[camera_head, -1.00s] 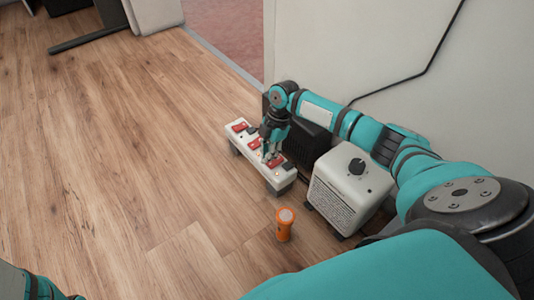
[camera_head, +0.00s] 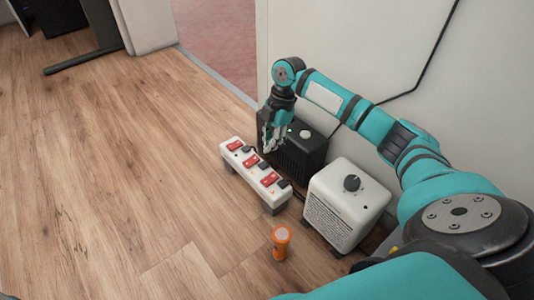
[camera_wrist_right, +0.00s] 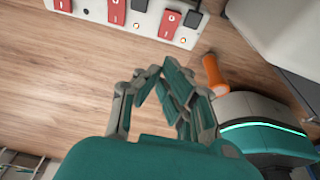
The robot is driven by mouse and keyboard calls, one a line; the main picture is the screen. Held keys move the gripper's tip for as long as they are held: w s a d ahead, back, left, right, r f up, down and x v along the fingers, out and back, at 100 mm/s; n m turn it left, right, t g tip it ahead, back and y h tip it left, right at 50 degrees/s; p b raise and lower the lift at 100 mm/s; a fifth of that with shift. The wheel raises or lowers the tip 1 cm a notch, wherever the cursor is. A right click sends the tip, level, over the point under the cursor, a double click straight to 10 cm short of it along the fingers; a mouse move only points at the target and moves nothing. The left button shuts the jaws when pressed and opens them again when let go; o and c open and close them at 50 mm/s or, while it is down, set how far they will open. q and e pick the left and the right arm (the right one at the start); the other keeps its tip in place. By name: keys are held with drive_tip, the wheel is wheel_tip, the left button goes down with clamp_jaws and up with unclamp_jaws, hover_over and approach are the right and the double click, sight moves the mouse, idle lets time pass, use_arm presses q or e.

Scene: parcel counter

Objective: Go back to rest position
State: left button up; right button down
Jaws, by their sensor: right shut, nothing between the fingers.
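My right gripper (camera_head: 270,143) is shut and empty in the head view, raised beside the black box and above the far side of the white power strip. In the right wrist view its fingers (camera_wrist_right: 172,92) are closed together with nothing between them. The white power strip (camera_head: 262,188) with red switches lies on the floor. It also shows at the top of the right wrist view (camera_wrist_right: 147,20), apart from the fingers. My left gripper is not in view.
A white heater-like box (camera_head: 340,215) with a black knob and a black box (camera_head: 305,160) stand by the wall. An orange cylinder (camera_head: 280,247) stands on the floor in front. A black cable runs along the wall. The wooden floor (camera_head: 110,180) at left is clear.

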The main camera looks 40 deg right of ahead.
drive_tip(key=shift+d+r, duration=0.1)
drive_tip(key=shift+r, duration=0.1)
idle(0.4)
